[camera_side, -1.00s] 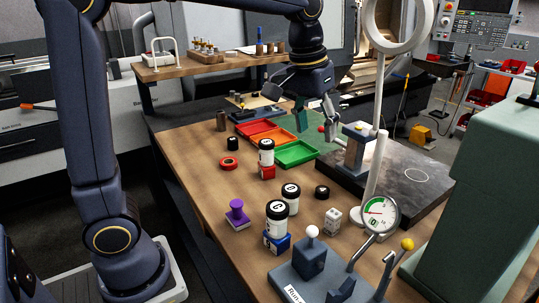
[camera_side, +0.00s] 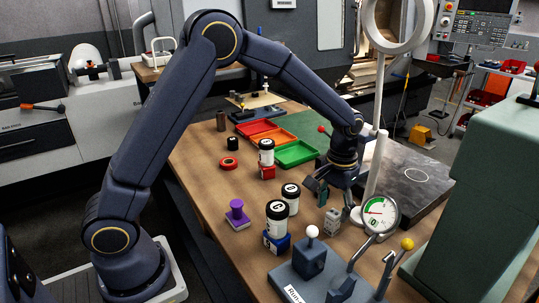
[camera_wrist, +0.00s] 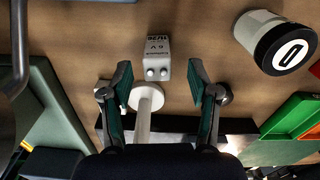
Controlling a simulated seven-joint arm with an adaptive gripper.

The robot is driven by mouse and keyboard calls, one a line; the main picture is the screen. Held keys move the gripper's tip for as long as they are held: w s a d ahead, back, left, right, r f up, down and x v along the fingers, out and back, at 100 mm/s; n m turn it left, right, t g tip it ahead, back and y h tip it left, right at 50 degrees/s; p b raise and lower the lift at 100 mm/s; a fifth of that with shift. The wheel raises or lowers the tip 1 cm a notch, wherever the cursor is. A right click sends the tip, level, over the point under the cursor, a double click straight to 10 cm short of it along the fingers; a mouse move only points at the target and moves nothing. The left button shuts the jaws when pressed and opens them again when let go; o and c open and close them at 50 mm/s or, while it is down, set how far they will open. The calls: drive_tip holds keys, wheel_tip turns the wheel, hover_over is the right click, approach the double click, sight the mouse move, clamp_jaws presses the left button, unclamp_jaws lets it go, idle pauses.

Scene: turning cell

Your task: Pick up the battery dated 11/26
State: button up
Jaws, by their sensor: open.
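A small pale block battery (camera_wrist: 157,58) with two round terminals stands on the wooden bench. In the side view the battery (camera_side: 332,221) is by the dial gauge. My gripper (camera_wrist: 160,76) is open and empty. In the wrist view its two fingers lie left and right of the battery's terminal end, apart from it. In the side view my gripper (camera_side: 333,194) is low over the bench, just behind and above the battery.
A dial gauge (camera_side: 379,213) stands close on the right. A black-lidded jar (camera_side: 290,198) is on the left, with another jar (camera_side: 277,218) on a blue block. A green tray (camera_side: 296,153) lies behind. A lever fixture (camera_side: 312,262) is in front.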

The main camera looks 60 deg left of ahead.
sight(332, 222)
drive_tip(key=shift+w+d+f, duration=0.15)
drive_tip(key=shift+f, duration=2.6)
clamp_jaws()
